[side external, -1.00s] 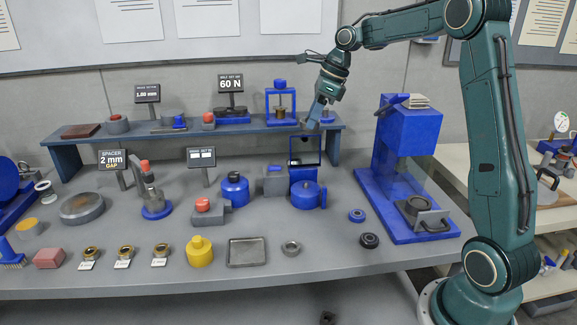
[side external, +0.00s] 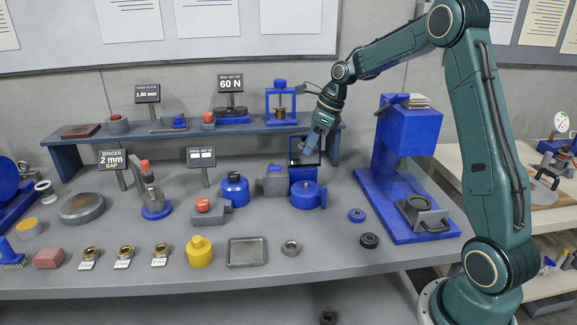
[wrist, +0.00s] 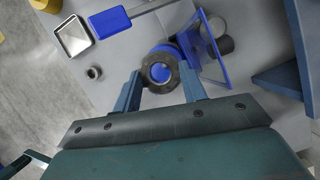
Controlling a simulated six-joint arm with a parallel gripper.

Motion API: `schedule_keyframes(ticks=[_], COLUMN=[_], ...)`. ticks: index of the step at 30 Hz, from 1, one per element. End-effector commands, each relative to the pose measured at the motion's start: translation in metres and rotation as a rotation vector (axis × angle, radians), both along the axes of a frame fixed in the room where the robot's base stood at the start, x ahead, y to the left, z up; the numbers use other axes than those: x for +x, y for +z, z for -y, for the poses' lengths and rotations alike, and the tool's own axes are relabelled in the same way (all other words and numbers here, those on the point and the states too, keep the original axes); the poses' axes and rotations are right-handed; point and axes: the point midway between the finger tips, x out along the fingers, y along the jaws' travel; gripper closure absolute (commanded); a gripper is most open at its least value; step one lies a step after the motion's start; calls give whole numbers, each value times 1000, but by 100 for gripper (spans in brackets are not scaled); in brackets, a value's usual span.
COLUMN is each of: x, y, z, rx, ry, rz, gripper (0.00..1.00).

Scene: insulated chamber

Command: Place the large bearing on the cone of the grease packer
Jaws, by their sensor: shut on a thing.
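The large bearing is a dark grey ring with an open centre. In the wrist view my gripper (wrist: 161,76) is shut on the bearing (wrist: 160,86), one finger on each side. My gripper also shows in the side view (side external: 307,150), in the air above the round blue pot (side external: 304,197), which seems to be the grease packer. In the wrist view the blue pot (wrist: 178,44) lies behind the bearing, and blue shows through the bearing's hole. The bearing looks apart from the pot. I cannot make out the cone clearly.
A blue-framed clear panel (wrist: 205,48) stands close beside the pot. A shelf (side external: 100,136) runs along the back. A blue press (side external: 408,130) stands to the right. A metal tray (side external: 247,252) and small ring (side external: 290,248) lie in front.

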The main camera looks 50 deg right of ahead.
Motion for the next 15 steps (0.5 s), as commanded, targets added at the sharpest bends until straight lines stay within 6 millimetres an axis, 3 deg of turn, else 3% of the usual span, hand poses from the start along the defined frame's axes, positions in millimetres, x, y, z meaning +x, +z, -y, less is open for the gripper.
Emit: schedule_keyframes(ticks=[9,15], x=[0,0], y=[-57,-72], z=[0,0], rx=[1,1], ry=[0,1], rz=[-2,1], gripper=[83,83])
